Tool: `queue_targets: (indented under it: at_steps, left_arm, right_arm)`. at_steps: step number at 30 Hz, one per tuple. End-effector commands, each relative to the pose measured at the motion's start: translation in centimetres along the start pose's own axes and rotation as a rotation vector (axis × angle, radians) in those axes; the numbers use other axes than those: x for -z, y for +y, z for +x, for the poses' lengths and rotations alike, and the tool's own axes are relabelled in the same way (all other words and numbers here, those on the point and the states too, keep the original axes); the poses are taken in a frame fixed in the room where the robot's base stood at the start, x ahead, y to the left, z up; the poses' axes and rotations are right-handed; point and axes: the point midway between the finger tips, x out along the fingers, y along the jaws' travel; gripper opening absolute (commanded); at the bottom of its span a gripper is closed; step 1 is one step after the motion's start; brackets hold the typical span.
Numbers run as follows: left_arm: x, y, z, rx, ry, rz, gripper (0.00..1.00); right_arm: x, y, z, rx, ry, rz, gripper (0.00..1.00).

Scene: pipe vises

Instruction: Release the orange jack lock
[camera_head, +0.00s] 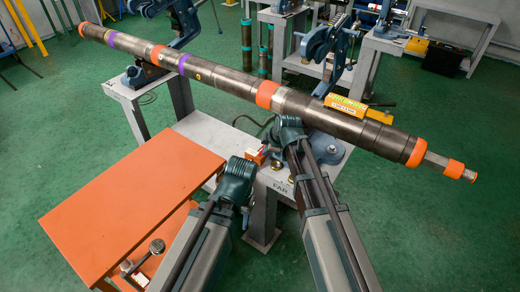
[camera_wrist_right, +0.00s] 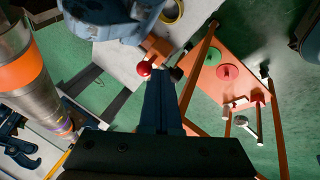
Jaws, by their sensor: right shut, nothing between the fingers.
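The orange jack lock (camera_wrist_right: 158,46) shows in the right wrist view as a short orange piece beside a red ball knob (camera_wrist_right: 144,68). In the head view it appears as a small orange-red part (camera_head: 256,156) on the grey bench, left of my right wrist. My right gripper (camera_wrist_right: 161,73) is shut and empty, its fingertips just beside the red knob. I cannot tell whether they touch it. In the head view my right wrist hides most of its fingers. My left arm ends low at the orange table's right side; its fingers are hidden.
A long pipe (camera_head: 220,75) with orange and purple bands lies across the vises above the grey bench (camera_head: 190,125). An orange table (camera_head: 130,200) stands at the left. A yellow level (camera_head: 346,106) rests against the pipe. Green floor is open at the right.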

Motion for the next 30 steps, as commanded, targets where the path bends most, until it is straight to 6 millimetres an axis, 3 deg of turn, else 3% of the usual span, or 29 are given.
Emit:
queue_targets:
  at_steps: [14,30]
  left_arm:
    - [-0.1,-0.2,-2.3,0.0,0.0,0.0,0.5]
    - [-0.2,-0.3,-3.6,0.0,0.0,0.0,0.5]
  right_arm:
    - [0.5,1.2,-0.3,0.091,-0.142,-0.034,0.0]
    - [3.5,2.8,0.9,0.272,-0.437,-0.101,0.0]
